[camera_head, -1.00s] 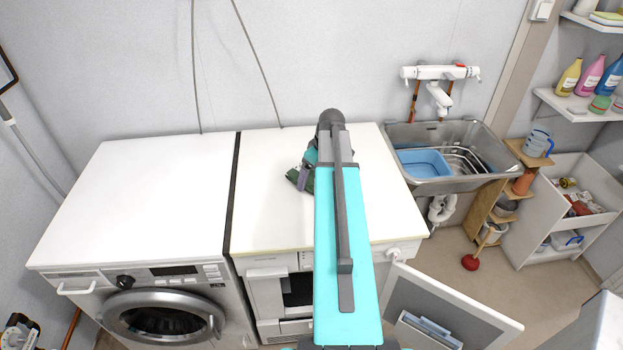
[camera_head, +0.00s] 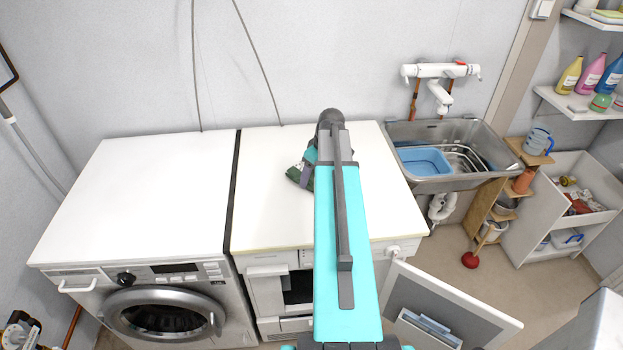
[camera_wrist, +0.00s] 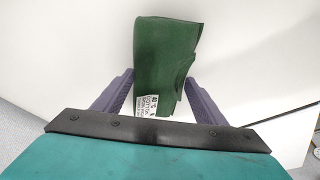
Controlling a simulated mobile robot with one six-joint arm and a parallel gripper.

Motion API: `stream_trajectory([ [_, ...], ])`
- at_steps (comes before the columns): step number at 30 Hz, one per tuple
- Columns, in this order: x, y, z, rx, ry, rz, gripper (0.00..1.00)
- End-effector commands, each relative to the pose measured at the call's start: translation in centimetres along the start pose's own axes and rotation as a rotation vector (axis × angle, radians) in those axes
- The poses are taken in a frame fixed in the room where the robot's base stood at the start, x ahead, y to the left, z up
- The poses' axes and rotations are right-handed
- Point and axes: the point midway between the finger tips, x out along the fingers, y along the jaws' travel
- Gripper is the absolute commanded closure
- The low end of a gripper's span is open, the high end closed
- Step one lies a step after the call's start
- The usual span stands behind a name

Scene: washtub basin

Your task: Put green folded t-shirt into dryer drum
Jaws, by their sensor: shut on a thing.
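The green folded t-shirt (camera_wrist: 165,55) is pinched between the two purple fingers of my gripper (camera_wrist: 158,90) in the wrist view. A white label shows on its near edge. In the head view, the shirt (camera_head: 295,176) shows partly beside my gripper (camera_head: 308,166), above or on the white top of the right-hand machine; I cannot tell whether it touches. My arm hides the rest of it. The right-hand machine (camera_head: 270,290) has a dark front opening, partly behind my arm. The left-hand machine (camera_head: 75,283) has a round door, which looks shut. No dryer drum is clearly visible.
A white-framed grey panel (camera_head: 500,322) stands out at the lower right, beside the right-hand machine. A metal sink (camera_head: 490,135) holds a blue basin (camera_head: 423,160). The left machine's white top (camera_head: 140,200) is clear. A wooden shelf stand (camera_head: 480,215) is right of the sink.

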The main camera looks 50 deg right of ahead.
Motion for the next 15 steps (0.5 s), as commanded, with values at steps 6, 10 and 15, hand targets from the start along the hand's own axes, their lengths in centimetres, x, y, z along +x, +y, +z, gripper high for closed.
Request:
stream_trajectory([
  [6,-0.03,0.01,-0.01,0.0,0.0,0.0,0.64],
  [10,-0.14,0.03,-0.05,0.0,0.001,0.001,0.64],
  [15,-0.64,0.06,-0.21,0.0,0.001,0.001,0.64],
])
